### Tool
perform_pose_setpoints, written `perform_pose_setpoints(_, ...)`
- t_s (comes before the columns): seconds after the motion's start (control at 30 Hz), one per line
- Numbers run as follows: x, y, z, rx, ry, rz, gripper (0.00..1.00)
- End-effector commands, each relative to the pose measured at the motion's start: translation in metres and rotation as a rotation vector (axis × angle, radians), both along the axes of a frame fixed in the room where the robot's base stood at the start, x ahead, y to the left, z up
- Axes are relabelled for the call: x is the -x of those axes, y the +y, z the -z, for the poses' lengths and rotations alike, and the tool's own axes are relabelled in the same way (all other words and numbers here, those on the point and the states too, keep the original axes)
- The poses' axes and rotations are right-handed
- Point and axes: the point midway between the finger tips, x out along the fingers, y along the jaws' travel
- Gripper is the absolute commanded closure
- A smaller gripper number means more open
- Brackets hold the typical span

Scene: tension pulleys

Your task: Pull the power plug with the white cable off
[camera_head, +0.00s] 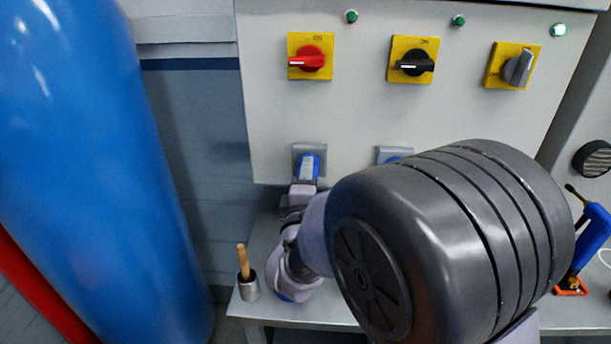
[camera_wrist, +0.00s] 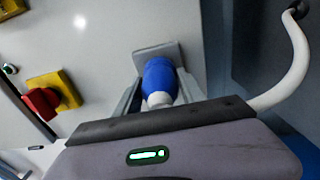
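A blue plug with a pale collar (camera_wrist: 159,80) sits in a grey square socket on the panel in the wrist view. In the head view, the plug (camera_head: 308,166) shows on the left of two sockets. My gripper (camera_wrist: 160,85) has one finger on each side of the plug, very near it. I cannot tell whether the fingers touch it. A white cable (camera_wrist: 293,65) curves from behind the gripper body to a dark end at top right. Its join to the plug is hidden. In the head view my gripper (camera_head: 303,188) is just below the plug.
A second blue plug (camera_head: 394,159) is mostly hidden behind my arm. Red, black and grey switches line the panel (camera_head: 350,110) above. A blue cylinder (camera_head: 90,150) stands left. A metal cup with a wooden handle (camera_head: 248,287) and a blue tool (camera_head: 590,240) stand on the bench.

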Motion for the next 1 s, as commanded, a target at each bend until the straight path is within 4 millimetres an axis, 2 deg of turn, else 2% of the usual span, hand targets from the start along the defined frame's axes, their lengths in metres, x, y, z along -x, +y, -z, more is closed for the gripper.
perform_pose_setpoints(0.03,0.000,0.000,0.000,0.000,0.000,0.000,0.68)
perform_pose_setpoints(0.2,0.000,0.000,0.000,0.000,0.000,0.000,1.00)
perform_pose_setpoints(0.4,0.001,0.000,0.000,0.000,0.000,0.000,1.00)
perform_pose_setpoints(1.0,0.025,0.001,0.000,0.000,0.000,0.000,1.00)
